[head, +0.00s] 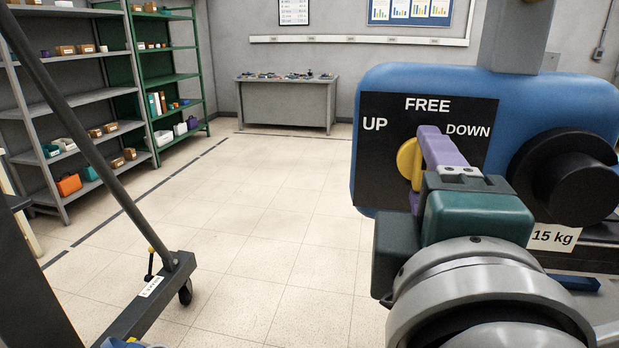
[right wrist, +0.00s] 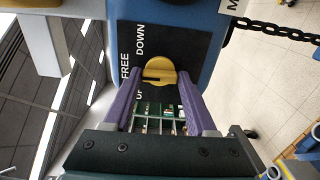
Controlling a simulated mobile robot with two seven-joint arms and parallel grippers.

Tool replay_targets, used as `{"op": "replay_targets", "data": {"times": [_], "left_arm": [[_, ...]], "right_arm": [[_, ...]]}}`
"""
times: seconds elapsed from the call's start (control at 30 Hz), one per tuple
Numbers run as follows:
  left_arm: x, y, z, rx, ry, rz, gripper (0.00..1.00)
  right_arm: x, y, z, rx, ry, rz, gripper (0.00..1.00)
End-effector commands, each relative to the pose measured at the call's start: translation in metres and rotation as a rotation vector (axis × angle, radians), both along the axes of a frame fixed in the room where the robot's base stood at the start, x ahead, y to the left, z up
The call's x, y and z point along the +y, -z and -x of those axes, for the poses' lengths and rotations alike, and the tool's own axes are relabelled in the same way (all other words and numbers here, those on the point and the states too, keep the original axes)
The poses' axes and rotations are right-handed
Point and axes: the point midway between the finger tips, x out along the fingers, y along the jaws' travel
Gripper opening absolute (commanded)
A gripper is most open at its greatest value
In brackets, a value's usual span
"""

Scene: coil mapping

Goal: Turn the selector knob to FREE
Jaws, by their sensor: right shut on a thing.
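The selector knob (head: 408,160) is yellow and round, on a black panel (head: 385,108) marked UP, FREE and DOWN on a blue hoist housing (head: 400,76). My right gripper (head: 425,170) has its purple fingers at the knob, hiding its right side in the head view. In the right wrist view, the knob (right wrist: 160,72) sits between the tips of my right gripper (right wrist: 160,82), which is shut on it. A dark mark on the knob lies roughly on the FREE side there; its exact pointing is hard to tell. My left gripper is not in view.
A black round part (head: 565,178) and a 15 kg label (head: 554,237) are right of the panel. A grey wheeled frame (head: 150,300) stands at left. Shelves (head: 85,100) and a workbench (head: 287,104) are at the back. The floor between is clear.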

Motion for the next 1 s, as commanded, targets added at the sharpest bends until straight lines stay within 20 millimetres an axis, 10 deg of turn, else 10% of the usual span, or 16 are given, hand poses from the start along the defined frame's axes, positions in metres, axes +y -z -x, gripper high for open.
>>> {"op": "replay_targets", "data": {"times": [0.53, 0.57, 0.8, 1.0], "left_arm": [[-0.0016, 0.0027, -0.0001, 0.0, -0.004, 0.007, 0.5], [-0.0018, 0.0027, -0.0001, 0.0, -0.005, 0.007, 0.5], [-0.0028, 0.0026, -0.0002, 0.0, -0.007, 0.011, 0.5], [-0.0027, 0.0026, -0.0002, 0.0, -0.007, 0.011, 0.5]], "right_arm": [[-0.0003, -0.0003, 0.0001, -0.009, 0.001, -0.031, 0.02], [-0.0003, -0.0003, 0.0001, -0.009, 0.001, -0.031, 0.58], [-0.0001, -0.0002, 0.0, -0.009, 0.001, -0.03, 0.85], [-0.0001, -0.0001, 0.0, -0.009, 0.0, -0.03, 0.88]]}}
